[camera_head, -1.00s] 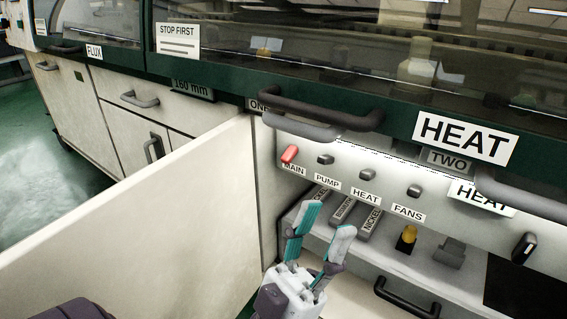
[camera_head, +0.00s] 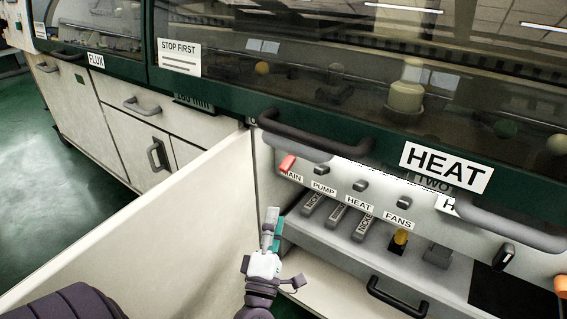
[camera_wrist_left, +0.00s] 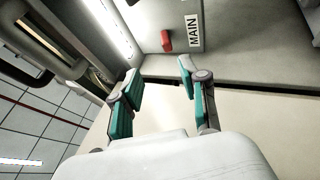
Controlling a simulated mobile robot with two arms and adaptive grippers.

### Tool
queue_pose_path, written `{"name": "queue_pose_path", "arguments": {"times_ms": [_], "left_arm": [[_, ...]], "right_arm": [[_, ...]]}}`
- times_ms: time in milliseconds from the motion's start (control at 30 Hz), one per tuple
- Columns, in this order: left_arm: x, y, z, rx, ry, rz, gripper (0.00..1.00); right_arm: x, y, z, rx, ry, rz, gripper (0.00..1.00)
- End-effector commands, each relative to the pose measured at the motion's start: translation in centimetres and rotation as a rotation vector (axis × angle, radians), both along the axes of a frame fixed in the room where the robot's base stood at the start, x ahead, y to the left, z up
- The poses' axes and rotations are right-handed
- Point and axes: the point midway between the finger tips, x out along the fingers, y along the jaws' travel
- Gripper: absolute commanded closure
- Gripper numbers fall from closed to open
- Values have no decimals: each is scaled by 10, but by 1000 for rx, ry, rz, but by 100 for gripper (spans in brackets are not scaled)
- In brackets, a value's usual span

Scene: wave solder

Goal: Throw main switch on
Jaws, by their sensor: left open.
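The main switch is a small red lever (camera_head: 287,163) at the left end of the white panel, above the partly covered MAIN label (camera_head: 291,176). In the left wrist view the red lever (camera_wrist_left: 166,40) shows beyond the fingertips, beside the MAIN label (camera_wrist_left: 194,31). My left gripper (camera_head: 272,225) is below and slightly left of the lever, apart from it. In the left wrist view its two teal-padded fingers (camera_wrist_left: 158,72) are spread with nothing between them. My right gripper is not in view.
Black switches for PUMP (camera_head: 328,171), HEAT (camera_head: 360,185) and FANS (camera_head: 403,202) sit right of the lever. A dark handle (camera_head: 315,128) overhangs the panel. An open cream door (camera_head: 150,220) stands to the left. A shelf below holds labelled bars (camera_head: 338,213).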

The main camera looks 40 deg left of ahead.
Motion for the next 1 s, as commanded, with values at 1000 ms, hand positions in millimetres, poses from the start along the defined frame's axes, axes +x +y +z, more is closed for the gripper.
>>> {"name": "queue_pose_path", "arguments": {"times_ms": [1000], "left_arm": [[117,59,43,-50,11,-4,56]], "right_arm": [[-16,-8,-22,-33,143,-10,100]]}}
